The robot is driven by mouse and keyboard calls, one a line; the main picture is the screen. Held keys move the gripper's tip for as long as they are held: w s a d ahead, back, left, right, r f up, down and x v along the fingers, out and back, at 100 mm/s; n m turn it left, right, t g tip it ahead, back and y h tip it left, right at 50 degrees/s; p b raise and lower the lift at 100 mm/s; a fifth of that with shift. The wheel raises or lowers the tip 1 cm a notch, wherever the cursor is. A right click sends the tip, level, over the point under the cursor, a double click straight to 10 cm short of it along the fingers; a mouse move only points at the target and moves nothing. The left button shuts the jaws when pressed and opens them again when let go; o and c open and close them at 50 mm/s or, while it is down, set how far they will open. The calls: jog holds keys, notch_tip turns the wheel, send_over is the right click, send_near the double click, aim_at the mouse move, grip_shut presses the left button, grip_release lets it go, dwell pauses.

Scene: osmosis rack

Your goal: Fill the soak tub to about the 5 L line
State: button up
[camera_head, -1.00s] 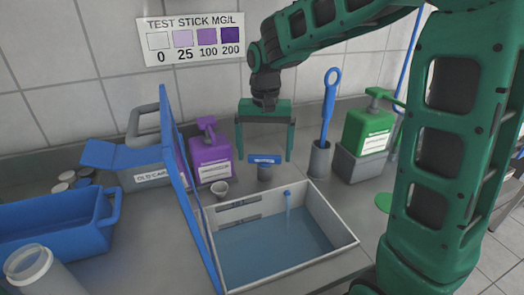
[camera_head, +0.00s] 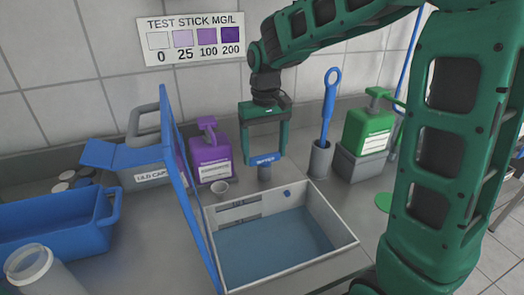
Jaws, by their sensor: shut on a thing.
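The soak tub (camera_head: 326,214) is a white open box on the counter, holding bluish water (camera_head: 270,245). Dark level marks (camera_head: 240,207) show on its back inner wall above the water; their lettering is too small to read surely. A small blue outlet (camera_head: 288,193) sits at the back wall, with no stream below it. Behind the tub a blue handle (camera_head: 265,160) tops a short grey post (camera_head: 264,173). My gripper (camera_head: 267,153) points down with its two fingers closed on the ends of the blue handle.
A blue upright panel (camera_head: 187,180) stands along the tub's left side. A brush holder (camera_head: 320,158) and green bottle (camera_head: 368,131) are right. A blue bin (camera_head: 50,225) is far left.

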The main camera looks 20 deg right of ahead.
jog(key=o, duration=1)
jog(key=shift+o, duration=0.2)
notch_tip(320, 180, up, 11)
jog(key=shift+w+f, duration=0.1)
jog(key=shift+f, duration=0.05)
jog(key=s+d+f+t, duration=0.4)
jog(key=s+d+f, duration=0.2)
jog(key=s+f, duration=0.55)
jog(key=s+d+m, duration=0.1)
jog(key=s+d, duration=0.1)
jog(key=s+d+m+g, duration=0.1)
jog(key=s+d, duration=0.2)
jog(key=s+d+m, duration=0.1)
jog(key=s+d, duration=0.1)
jog(key=s, duration=0.1)
jog(key=shift+s+d+m+g+h, duration=0.1)
jog(key=shift+d+m+g+h, duration=0.2)
jog(key=shift+d+g, duration=0.1)
jog(key=s+d+m, duration=0.1)
jog(key=s, duration=0.2)
jog(key=s+d+m+g, duration=0.1)
jog(key=s, duration=0.1)
jog(key=s+d+m+g, duration=0.1)
jog(key=s, duration=0.2)
jog(key=shift+s+d+f+y, duration=0.15)
jog(key=shift+s+f+y, duration=0.2)
jog(key=shift+y, duration=0.05)
